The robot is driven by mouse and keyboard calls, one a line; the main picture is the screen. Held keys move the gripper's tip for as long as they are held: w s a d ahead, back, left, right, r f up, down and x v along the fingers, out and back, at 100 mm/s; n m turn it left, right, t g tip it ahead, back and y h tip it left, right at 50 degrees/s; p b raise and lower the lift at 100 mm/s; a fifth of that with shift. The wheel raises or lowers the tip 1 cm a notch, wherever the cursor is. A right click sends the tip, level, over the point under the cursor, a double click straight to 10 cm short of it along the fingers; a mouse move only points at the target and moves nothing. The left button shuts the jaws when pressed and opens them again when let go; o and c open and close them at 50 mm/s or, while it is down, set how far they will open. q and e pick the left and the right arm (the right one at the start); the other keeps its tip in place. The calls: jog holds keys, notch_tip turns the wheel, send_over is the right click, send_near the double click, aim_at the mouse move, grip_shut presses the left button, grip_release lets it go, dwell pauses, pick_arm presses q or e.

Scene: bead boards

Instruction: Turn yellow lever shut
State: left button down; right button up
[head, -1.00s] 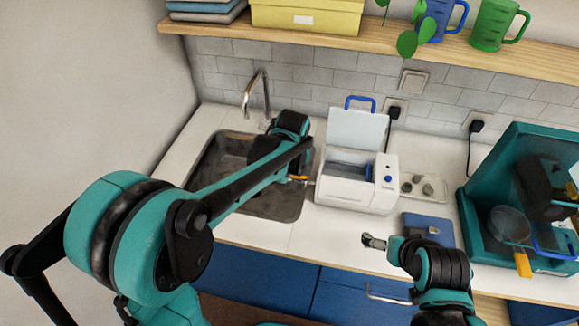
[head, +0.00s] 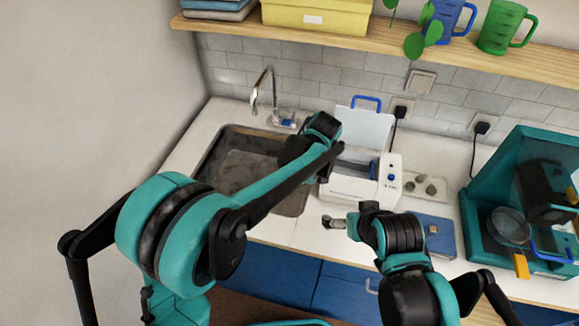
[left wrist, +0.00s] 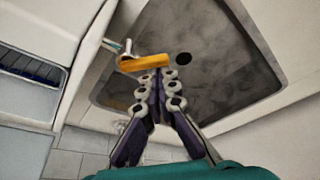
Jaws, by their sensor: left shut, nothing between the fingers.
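The yellow lever (left wrist: 146,63) shows in the left wrist view as a short bar. It sits on a metal tap fitting (left wrist: 116,47) on the side of a white bath with an open lid (head: 346,187). The lever lies crosswise, pointing out over the sink. My left gripper (left wrist: 160,78) is shut and empty, its tips close to the lever's lower edge; whether they touch I cannot tell. In the head view my left arm hides the lever and the left fingertips. My right gripper (head: 334,222) hovers before the counter's front edge, too small to read.
The grey sink (head: 222,178) lies left of the bath, with a faucet (head: 268,90) behind it. Right of the bath are a small tray (head: 443,186), a blue mat (head: 443,250) and a teal machine (head: 487,215). A shelf (head: 400,52) runs above.

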pick_arm(q)
jog(key=n, duration=0.2)
jog(key=s+n+y, duration=0.1)
jog(key=shift+d+n+g+p, duration=0.25)
jog(key=shift+n+g+p, duration=0.1)
jog(key=shift+n+g, duration=0.05)
jog(key=shift+s+d, duration=0.1)
jog(key=shift+s, duration=0.2)
jog(key=shift+w+d, duration=0.1)
jog(key=shift+w+d, duration=0.45)
jog(key=shift+w, duration=0.1)
jog(key=shift+a, duration=0.1)
